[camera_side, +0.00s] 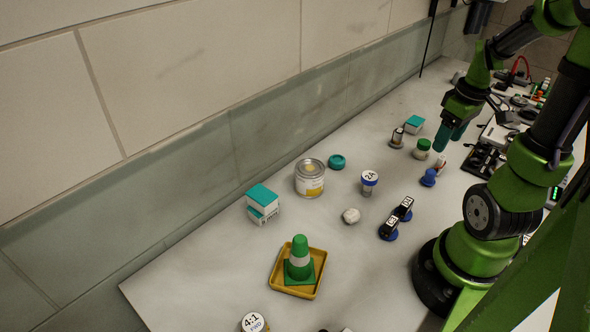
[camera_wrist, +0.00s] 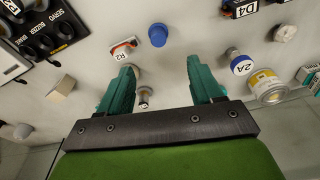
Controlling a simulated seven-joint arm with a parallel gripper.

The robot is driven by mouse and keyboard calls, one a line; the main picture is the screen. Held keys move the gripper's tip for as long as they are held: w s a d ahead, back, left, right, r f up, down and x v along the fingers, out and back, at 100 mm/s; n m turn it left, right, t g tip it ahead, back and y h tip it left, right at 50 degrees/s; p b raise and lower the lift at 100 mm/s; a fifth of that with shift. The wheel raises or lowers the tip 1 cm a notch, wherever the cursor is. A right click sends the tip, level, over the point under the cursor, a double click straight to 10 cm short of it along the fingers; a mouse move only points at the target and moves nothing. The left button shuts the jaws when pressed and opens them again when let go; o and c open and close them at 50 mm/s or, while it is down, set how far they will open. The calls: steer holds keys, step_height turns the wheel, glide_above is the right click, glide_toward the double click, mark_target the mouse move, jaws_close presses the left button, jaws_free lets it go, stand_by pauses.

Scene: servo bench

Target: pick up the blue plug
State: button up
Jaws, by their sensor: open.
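The blue plug (camera_side: 428,178) stands on the bench, right of the middle in the side view. In the wrist view the blue plug (camera_wrist: 158,36) is near the top, beyond the fingertips and roughly between their lines. My gripper (camera_side: 449,138) has green-teal fingers and is above the bench, up and to the right of the plug in the side view. In the wrist view my gripper (camera_wrist: 163,80) is open, with its two fingers wide apart and nothing held. The plug is apart from the fingers.
An orange-and-white R2 piece (camera_wrist: 124,48) lies left of the plug. A green-capped jar (camera_side: 422,148) and a small dark-and-metal cylinder (camera_side: 397,138) stand close by. A 2A piece (camera_wrist: 242,65) and a tin (camera_wrist: 267,87) are right. A cone (camera_side: 299,258) stands in a yellow tray (camera_side: 276,286).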

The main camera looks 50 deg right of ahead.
mark_target(432, 172)
steer(key=f, duration=0.4)
steer(key=w+f, duration=0.1)
steer(key=f, duration=0.7)
steer(key=shift+w+d+f, duration=0.15)
steer(key=shift+d+f, duration=0.1)
steer(key=shift+f, duration=0.05)
steer(key=c, duration=1.1)
